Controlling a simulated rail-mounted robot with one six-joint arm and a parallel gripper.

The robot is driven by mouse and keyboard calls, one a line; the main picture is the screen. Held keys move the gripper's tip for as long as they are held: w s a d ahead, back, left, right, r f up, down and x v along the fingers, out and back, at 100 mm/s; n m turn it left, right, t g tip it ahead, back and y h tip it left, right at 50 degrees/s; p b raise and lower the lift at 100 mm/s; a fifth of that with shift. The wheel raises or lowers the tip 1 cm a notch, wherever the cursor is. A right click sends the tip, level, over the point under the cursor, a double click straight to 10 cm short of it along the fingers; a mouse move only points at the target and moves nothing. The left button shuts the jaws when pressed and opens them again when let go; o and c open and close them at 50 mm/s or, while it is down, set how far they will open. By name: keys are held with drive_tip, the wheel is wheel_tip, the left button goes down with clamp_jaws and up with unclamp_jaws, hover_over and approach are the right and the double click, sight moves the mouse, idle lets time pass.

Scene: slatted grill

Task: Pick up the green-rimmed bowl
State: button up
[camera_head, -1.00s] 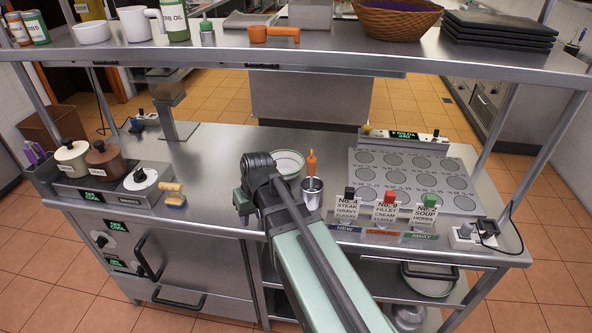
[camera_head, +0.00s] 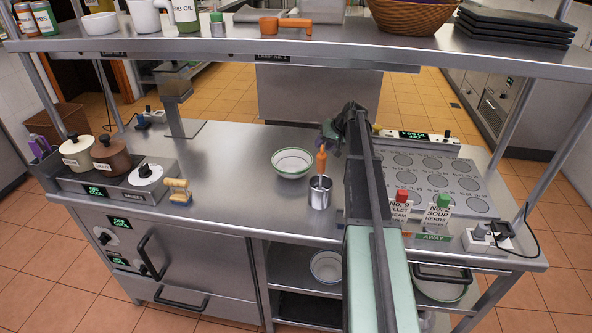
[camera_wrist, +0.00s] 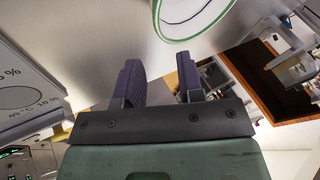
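The green-rimmed bowl (camera_head: 292,163) is white and stands upright on the steel counter, left of the metal cup. Part of it, with its green rim, shows at the top of the wrist view (camera_wrist: 192,14). My gripper (camera_head: 329,137) is to the right of the bowl and apart from it, partly hidden by my arm. In the wrist view my gripper (camera_wrist: 158,72) has its two dark fingers spread with nothing between them.
A metal cup (camera_head: 319,193) with an orange-handled tool (camera_head: 321,160) stands close right of the bowl. Pots (camera_head: 111,155) stand left. An overhead shelf (camera_head: 300,48) spans the top. The counter left of the bowl is clear.

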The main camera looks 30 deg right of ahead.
sight(310, 157)
drive_tip(key=b+x, duration=0.3)
drive_tip(key=x, duration=0.2)
drive_tip(key=shift+f+b, duration=0.3)
drive_tip(key=shift+b, duration=0.05)
drive_tip(key=shift+r, duration=0.1)
drive_tip(key=b+x, duration=0.4)
drive_tip(key=x, duration=0.1)
drive_tip(key=shift+s, duration=0.2)
drive_tip(key=shift+w+a, duration=0.15)
clamp_jaws()
